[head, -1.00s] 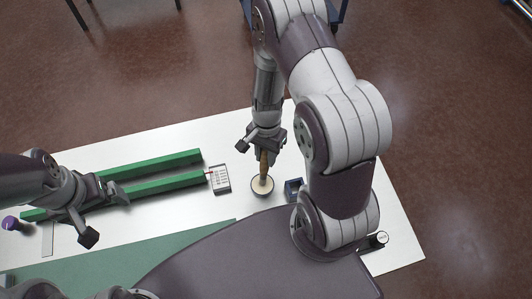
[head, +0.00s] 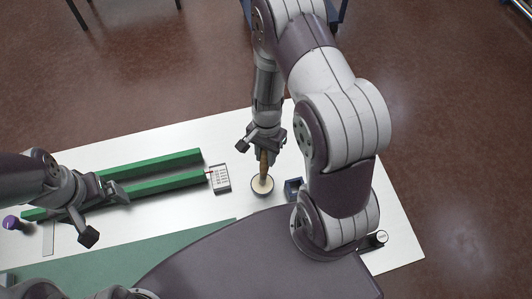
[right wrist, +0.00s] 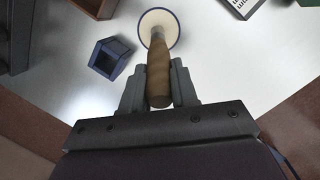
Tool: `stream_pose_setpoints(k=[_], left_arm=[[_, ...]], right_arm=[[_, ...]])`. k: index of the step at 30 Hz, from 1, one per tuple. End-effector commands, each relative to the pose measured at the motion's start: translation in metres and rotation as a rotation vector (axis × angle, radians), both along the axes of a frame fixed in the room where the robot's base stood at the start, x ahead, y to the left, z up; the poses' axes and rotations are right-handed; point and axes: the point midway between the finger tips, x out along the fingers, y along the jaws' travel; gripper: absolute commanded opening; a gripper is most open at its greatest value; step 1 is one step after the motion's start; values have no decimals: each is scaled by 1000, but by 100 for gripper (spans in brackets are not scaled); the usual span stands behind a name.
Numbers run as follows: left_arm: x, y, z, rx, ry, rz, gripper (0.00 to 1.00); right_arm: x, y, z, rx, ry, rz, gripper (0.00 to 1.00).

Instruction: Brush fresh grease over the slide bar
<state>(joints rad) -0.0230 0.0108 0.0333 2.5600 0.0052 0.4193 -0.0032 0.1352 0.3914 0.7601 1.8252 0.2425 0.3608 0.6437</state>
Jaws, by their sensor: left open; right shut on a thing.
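My right gripper (head: 265,154) is shut on a brush with a brown wooden handle (right wrist: 159,75). The brush points down into a small round pot of cream-coloured grease (head: 262,191), which also shows in the right wrist view (right wrist: 172,22); the bristles are hard to make out. Two long green bars (head: 165,162) lie side by side on the table at the left; I cannot tell which one is the slide bar. My left gripper (head: 119,194) is open over the left part of the nearer bar, partly hiding it.
A blue open box (head: 293,187) stands right of the pot. A printed card (head: 220,178) lies at the bars' right end. A purple-topped item (head: 11,222) sits far left, and a dial-like object (head: 381,237) at the right.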

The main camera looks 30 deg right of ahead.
Motion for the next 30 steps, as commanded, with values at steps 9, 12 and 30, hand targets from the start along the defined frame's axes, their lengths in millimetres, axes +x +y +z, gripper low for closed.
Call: stream_pose_setpoints(k=[9,12,30], left_arm=[[0,0,29,0,0,0,94],[0,0,39,0,0,0,94],[0,0,67,0,0,0,94]], right_arm=[[-1,0,29,0,1,0,0],[-1,0,40,0,1,0,0],[-1,0,69,0,1,0,0]])
